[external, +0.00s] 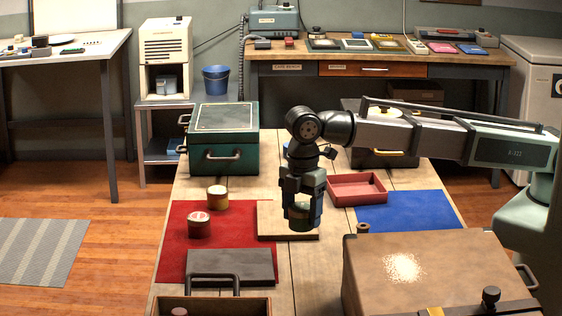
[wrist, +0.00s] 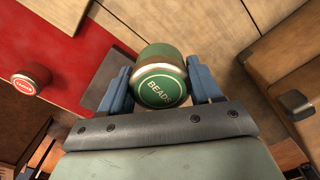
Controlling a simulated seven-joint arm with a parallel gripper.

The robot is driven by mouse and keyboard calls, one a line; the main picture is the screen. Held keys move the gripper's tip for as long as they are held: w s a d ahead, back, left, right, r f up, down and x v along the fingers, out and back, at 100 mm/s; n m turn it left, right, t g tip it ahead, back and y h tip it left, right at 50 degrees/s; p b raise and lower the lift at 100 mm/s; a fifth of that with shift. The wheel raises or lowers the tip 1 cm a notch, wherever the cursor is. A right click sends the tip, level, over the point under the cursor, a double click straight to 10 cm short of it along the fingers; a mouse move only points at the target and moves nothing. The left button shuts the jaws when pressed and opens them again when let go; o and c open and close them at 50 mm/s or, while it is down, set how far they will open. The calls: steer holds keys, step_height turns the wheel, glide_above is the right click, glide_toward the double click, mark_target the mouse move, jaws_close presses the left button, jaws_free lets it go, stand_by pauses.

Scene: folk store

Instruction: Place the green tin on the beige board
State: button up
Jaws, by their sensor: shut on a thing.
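My gripper (external: 302,205) points down and is shut on the green tin (external: 300,222). The beige board (external: 275,219) lies flat on the table at the right edge of the red mat. In the external view the tin appears over the right part of the board. I cannot tell whether it touches the board or hangs just above it. The fingers hide part of the tin.
A dark grey slab (external: 230,265) lies in front. A red tray (external: 357,189) and blue mat (external: 410,212) are to the right. A large brown case (external: 440,265) stands front right.

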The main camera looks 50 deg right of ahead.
steer(key=w+d+r+m, duration=0.2)
steer(key=w+d, duration=1.2)
steer(key=w, duration=0.4)
steer(key=shift+s+f+n, duration=0.1)
steer(key=shift+f+n, duration=0.6)
steer(key=shift+f, duration=1)
steer(key=shift+s+f+n, duration=0.1)
steer(key=shift+f+n, duration=0.6)
steer(key=shift+f, duration=0.95)
steer(key=shift+s+f+n, duration=0.1)
steer(key=shift+f+n, duration=0.6)
steer(key=shift+f, duration=1)
steer(key=shift+f, duration=0.1)
steer(key=o, duration=1.1)
step_height(320, 180, up, 12)
